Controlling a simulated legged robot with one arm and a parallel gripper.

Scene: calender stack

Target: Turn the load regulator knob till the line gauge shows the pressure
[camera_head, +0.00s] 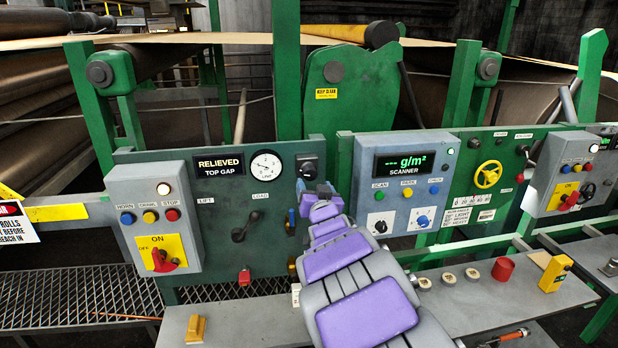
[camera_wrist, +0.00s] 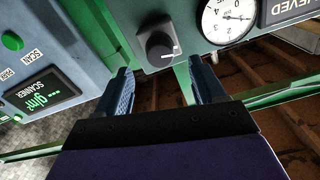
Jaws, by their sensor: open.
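The load regulator knob (camera_head: 306,166) is a dark round knob at the top right of the green panel; my gripper (camera_head: 320,192) is just below it and partly covers the area. In the wrist view, turned nearly upside down, the black knob (camera_wrist: 157,47) with a white pointer mark lies beyond and between the fingertips. My gripper (camera_wrist: 164,82) is open there, its two blue fingers apart, with no visible contact. The white line gauge (camera_head: 266,166) is left of the knob; it also shows in the wrist view (camera_wrist: 226,20). Its exact reading is too small to tell.
A "RELIEVED TOP GAP" display (camera_head: 219,164) is left of the gauge, and a load lever (camera_head: 246,226) is below it. The scanner box (camera_head: 403,178) stands close right of my arm. A ledge (camera_head: 470,296) with a red cylinder (camera_head: 503,268) runs in front.

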